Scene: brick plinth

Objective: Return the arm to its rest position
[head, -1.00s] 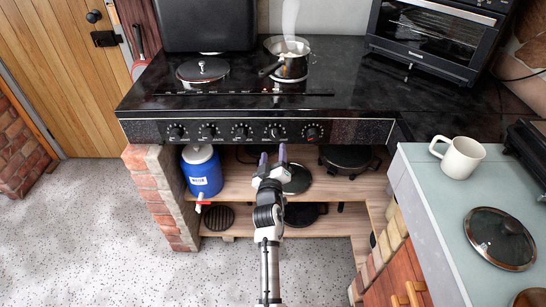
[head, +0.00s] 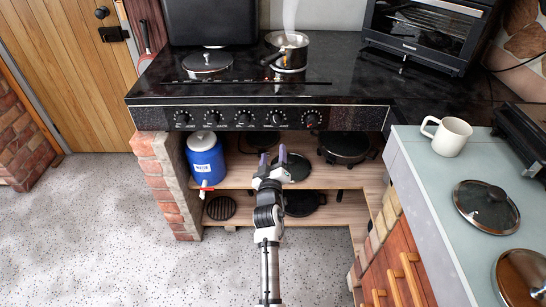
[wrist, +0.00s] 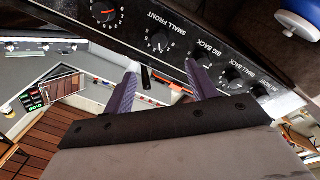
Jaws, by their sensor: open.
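My gripper (head: 272,160) is in front of the stove's lower shelves in the head view, with my arm stretched forward below it. Its two purple fingers stand apart with nothing between them. In the wrist view the open fingers (wrist: 162,88) point toward the stove's knob panel (wrist: 190,45), which appears tilted there. I cannot tell the exact gap between the fingertips and the stove front.
The black stove top (head: 240,95) holds a steaming pot (head: 287,50) and a lidded pan (head: 208,62). A blue water jug (head: 206,162) stands on the shelf. A side counter (head: 425,165) at right holds a white mug (head: 447,136) and glass lids. Floor at left is clear.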

